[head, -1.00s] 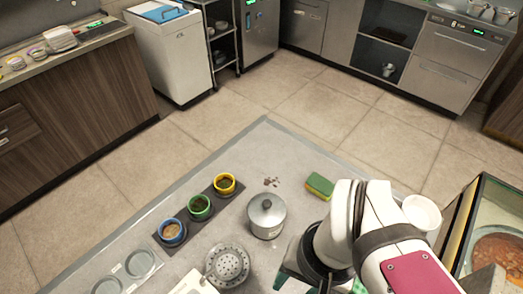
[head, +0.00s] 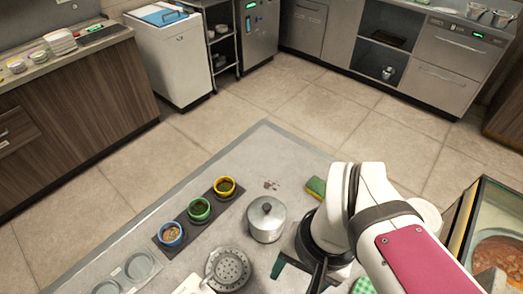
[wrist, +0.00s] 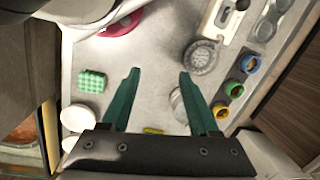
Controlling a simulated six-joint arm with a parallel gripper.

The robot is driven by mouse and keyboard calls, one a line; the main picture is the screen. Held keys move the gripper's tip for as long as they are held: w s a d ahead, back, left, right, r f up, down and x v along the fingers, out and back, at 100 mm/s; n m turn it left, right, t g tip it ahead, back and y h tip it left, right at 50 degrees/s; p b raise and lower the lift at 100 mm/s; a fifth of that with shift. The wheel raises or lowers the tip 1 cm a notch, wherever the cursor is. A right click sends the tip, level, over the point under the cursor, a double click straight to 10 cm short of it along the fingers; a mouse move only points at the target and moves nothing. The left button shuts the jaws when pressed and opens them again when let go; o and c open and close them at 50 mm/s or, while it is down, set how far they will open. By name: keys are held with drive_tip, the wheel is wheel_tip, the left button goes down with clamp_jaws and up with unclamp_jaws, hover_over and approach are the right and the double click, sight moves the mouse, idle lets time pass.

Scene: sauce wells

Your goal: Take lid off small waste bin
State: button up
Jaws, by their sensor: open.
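The small waste bin (head: 265,229) is a silver, round metal pot standing on the grey counter. Its lid (head: 266,208) is on top and has a dark knob. In the wrist view the bin (wrist: 177,104) is partly hidden behind the right finger. My gripper (wrist: 158,72) is open, with its two green fingers wide apart and bare counter between their tips. In the head view the gripper is to the right of and nearer than the bin, mostly hidden by my wrist. The fingers do not hold the lid.
Blue, green and yellow sauce cups (head: 199,208) stand in a dark holder left of the bin. A perforated metal disc (head: 229,268) lies in front of it. A sponge (head: 316,187) lies behind my arm. The wrist view shows a green checkered cloth (wrist: 92,81) and a white bowl (wrist: 77,117).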

drive_tip(key=w+r+m+h, duration=0.1)
drive_tip(key=w+r+m, duration=0.25)
drive_tip(key=w, duration=0.85)
drive_tip(key=m, duration=0.4)
approach(267, 206)
drive_tip(key=shift+h, duration=0.4)
drive_tip(key=f, duration=0.8)
drive_tip(key=shift+s+a+f, duration=0.15)
drive_tip(key=shift+a+f, duration=0.15)
drive_tip(key=shift+a, duration=0.05)
clamp_jaws()
